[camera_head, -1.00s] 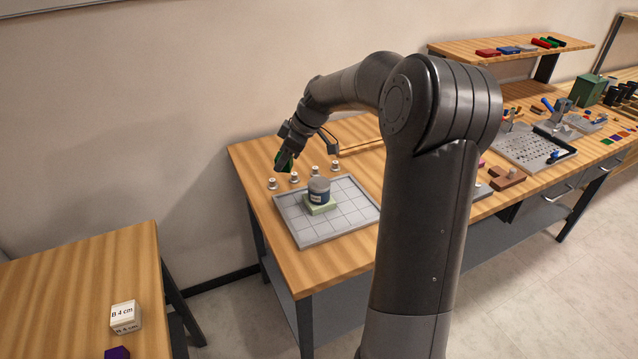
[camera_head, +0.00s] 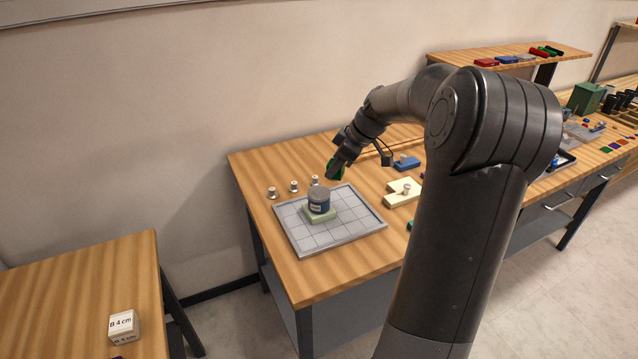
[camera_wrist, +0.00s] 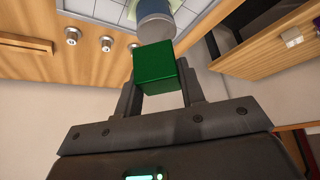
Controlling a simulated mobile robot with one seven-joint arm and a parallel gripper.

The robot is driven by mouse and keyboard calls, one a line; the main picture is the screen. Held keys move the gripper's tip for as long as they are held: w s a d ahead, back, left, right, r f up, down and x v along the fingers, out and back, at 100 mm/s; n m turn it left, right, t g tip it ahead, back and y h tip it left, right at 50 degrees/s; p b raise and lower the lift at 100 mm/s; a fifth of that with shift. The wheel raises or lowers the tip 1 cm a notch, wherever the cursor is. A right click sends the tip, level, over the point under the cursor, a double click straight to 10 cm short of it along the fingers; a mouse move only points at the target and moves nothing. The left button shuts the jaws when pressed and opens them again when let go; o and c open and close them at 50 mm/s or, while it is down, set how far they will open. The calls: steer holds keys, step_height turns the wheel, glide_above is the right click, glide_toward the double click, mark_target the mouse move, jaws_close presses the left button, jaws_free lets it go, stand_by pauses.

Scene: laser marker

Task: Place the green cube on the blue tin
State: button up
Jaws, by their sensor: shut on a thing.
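The green cube (camera_wrist: 155,68) is held between the fingers of my gripper (camera_wrist: 160,95) in the wrist view. In the head view the cube (camera_head: 333,170) shows as a dark green patch at the tip of my gripper (camera_head: 337,165), partly hidden by the fingers. My gripper is shut on it, in the air behind and a little right of the blue tin. The blue tin (camera_head: 319,203) has a grey lid and stands upright on a pale green block (camera_head: 320,214). In the wrist view the tin (camera_wrist: 153,10) appears just beyond the cube, cut off by the top edge.
The block stands on a grey gridded plate (camera_head: 345,233) on the wooden table. Several small metal knobs (camera_head: 294,187) stand behind the plate. A cream piece (camera_head: 400,195) and a blue item (camera_head: 406,163) lie to the right. A white box (camera_head: 123,326) sits on the left table.

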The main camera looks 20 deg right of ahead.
steer(key=w+a+f, duration=0.2)
steer(key=w+a, duration=0.1)
steer(key=shift+w+f, duration=0.2)
steer(key=shift+f, duration=0.2)
steer(key=shift+a+f, duration=0.1)
steer(key=shift+f, duration=1.85)
steer(key=shift+f, duration=0.15)
steer(key=o, duration=1.1)
